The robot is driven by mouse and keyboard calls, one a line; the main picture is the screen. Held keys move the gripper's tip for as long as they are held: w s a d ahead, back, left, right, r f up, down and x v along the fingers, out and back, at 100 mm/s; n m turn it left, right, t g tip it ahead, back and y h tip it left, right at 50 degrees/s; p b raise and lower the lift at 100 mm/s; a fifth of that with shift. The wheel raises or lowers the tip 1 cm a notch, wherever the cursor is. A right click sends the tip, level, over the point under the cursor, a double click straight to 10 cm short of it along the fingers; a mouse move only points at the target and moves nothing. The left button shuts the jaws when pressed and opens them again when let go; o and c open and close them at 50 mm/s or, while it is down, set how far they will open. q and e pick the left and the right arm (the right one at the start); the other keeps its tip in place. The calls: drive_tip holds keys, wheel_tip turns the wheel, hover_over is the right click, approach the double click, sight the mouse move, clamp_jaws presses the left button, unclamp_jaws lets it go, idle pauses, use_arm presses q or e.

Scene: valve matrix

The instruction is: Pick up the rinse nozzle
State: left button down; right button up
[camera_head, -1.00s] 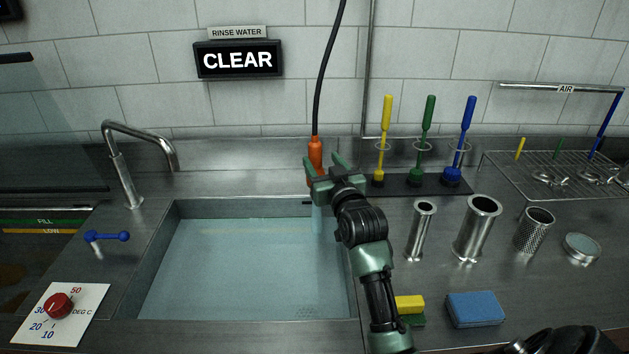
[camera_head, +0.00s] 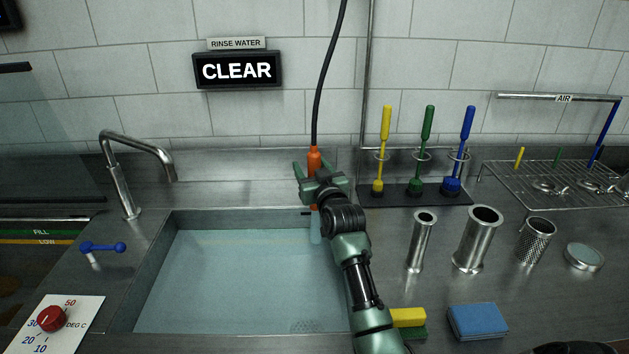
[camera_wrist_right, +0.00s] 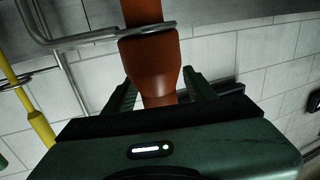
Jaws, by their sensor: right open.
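The rinse nozzle (camera_head: 314,158) is orange and hangs upright on a black hose at the wall behind the sink's right side. In the right wrist view the nozzle (camera_wrist_right: 153,68) has a metal ring around its upper part. My right gripper (camera_head: 320,168) is open at the nozzle, with one finger on each side. In the right wrist view the open fingers (camera_wrist_right: 160,92) straddle the nozzle's lower end. I cannot tell whether either finger touches it. The gripper body hides part of the nozzle's lower end. My left gripper is not in view.
The water-filled sink (camera_head: 160,255) lies left of my arm. A brush rack (camera_head: 400,190) with yellow, green and blue brushes stands close on the right. Metal cylinders (camera_head: 478,240), a yellow sponge (camera_head: 408,317) and a blue sponge (camera_head: 477,321) sit on the right counter.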

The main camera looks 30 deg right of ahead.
clamp_jaws()
drive_tip(key=shift+r, duration=0.2)
